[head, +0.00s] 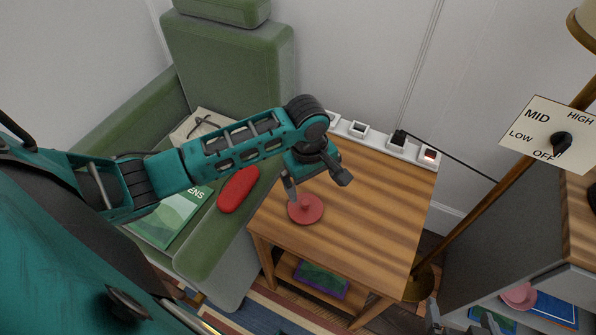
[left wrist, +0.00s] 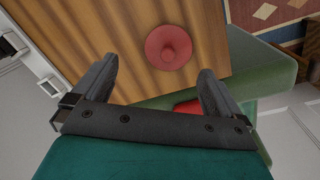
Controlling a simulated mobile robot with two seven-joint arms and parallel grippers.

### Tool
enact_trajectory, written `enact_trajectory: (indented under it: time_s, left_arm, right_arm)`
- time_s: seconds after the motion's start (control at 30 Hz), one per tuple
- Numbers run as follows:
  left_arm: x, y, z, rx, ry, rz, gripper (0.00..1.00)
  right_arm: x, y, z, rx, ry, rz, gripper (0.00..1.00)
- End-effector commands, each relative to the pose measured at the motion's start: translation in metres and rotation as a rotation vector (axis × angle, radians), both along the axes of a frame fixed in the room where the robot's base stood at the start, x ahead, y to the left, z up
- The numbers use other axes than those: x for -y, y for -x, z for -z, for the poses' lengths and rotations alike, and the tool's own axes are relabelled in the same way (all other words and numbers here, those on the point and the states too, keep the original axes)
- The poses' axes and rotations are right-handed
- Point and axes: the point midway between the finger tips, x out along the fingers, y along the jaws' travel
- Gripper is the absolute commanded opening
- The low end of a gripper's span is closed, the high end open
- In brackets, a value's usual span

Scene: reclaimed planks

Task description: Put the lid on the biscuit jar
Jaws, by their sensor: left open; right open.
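The lid (head: 305,209), a flat red disc with a small knob, lies on the wooden side table near its front left edge. It also shows in the left wrist view (left wrist: 168,47), beyond the fingertips and between their lines. My left gripper (head: 317,185) is open and empty just above and behind the lid, apart from it. My right gripper (head: 461,321) shows only partly at the bottom edge, open, near the shelf unit. A pink round thing (head: 518,296) sits on that unit's lower shelf; I cannot tell whether it is the biscuit jar.
The side table (head: 380,205) is otherwise clear, with a power strip (head: 375,136) along its back. A green armchair (head: 225,60) with a red cushion-like thing (head: 239,189) and a green book (head: 168,215) stands left. A brass lamp pole (head: 485,205) rises on the right, beside a switch sign.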

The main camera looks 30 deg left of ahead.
Motion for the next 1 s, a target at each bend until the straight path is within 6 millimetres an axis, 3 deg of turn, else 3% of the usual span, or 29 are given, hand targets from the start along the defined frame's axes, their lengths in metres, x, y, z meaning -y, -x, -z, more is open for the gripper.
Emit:
enact_trajectory:
  time_s: [0.2, 0.33, 0.6, 0.8, 1.0]
  left_arm:
    - [0.046, 0.023, 0.039, 0.287, 0.124, 0.355, 1.0]
    - [0.056, 0.037, 0.049, 0.505, 0.085, 0.553, 1.0]
    - [0.032, 0.08, 0.047, 0.835, -0.253, 0.907, 1.0]
    - [0.014, 0.103, 0.038, 0.905, -0.473, 1.068, 1.0]
    - [0.01, 0.107, 0.035, 0.916, -0.523, 1.103, 1.0]
  right_arm:
    - [-0.002, 0.0, 0.0, -0.002, -0.003, 0.0, 1.0]
    - [-0.002, 0.0, 0.0, -0.002, -0.003, 0.0, 1.0]
    - [-0.002, 0.0, 0.0, -0.001, -0.004, -0.001, 1.0]
    - [-0.002, 0.0, 0.0, -0.001, -0.004, -0.001, 1.0]
    - [-0.002, -0.001, 0.0, 0.0, -0.003, -0.001, 1.0]
